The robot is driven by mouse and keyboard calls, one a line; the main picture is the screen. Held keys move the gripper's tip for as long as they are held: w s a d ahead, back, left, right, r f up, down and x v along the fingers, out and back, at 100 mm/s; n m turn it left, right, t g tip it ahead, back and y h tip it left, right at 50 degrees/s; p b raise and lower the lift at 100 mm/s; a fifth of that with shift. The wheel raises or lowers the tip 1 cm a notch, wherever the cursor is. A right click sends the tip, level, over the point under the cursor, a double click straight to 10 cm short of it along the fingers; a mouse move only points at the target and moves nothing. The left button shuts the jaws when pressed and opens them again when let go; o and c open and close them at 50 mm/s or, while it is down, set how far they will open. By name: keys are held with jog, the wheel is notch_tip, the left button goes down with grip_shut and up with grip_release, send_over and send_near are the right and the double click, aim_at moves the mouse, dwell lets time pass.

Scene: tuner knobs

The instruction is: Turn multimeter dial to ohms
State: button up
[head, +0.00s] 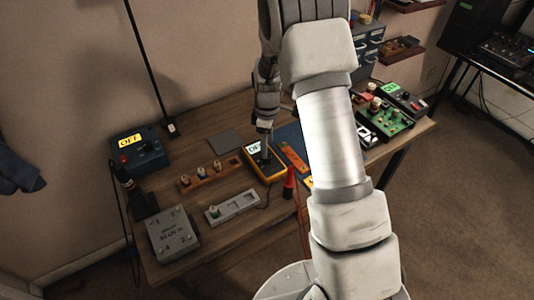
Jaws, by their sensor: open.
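A multimeter with a yellow rim (278,177) lies on the wooden table, near the middle. Its pale screen (253,148) appears to read "OFF". My gripper (265,157) points down over the multimeter, at its dial area, and hides the dial and its markings. The fingers are small in this view, and I cannot tell whether they touch the dial. No object shows between them.
A wooden rack with knobs (200,184), a grey tray (240,204) and a grey box (170,237) stand to the left. A blue box with an "OFF" display (150,155) sits further back. A red cone-shaped item (290,180) is close right of the multimeter. Green boards (385,120) lie right.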

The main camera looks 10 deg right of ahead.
notch_tip(320, 180, down, 5)
jog(key=shift+f, duration=0.1)
dwell(0.3)
grip_shut()
